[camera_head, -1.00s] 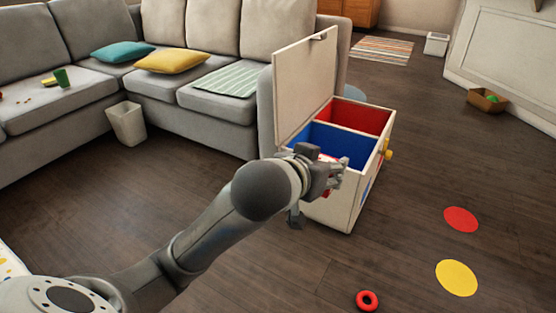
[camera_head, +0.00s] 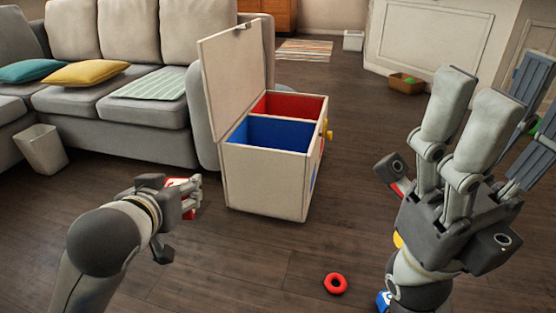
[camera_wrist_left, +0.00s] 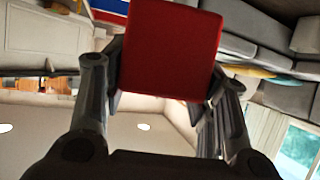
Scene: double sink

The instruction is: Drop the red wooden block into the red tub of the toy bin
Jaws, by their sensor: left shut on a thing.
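The toy bin (camera_head: 262,185) is a cream box with its lid (camera_head: 232,75) raised. Its red tub (camera_head: 290,106) is at the back, and its blue tub (camera_head: 268,134) is in front. My left gripper (camera_head: 193,194) is left of the bin, lower than its rim and apart from it. It is shut on the red wooden block (camera_wrist_left: 170,48), which fills the upper middle of the left wrist view between the fingers. In the head view the block is mostly hidden by the fingers. My right gripper (camera_head: 497,105) is raised at the right, fingers apart, empty.
A red ring (camera_head: 335,284) lies on the floor in front of the bin. A grey sofa (camera_head: 140,110) stands behind at the left, with a waste basket (camera_head: 40,149) beside it. A brown box (camera_head: 406,83) is at the back right. Floor between the bin and my right arm is clear.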

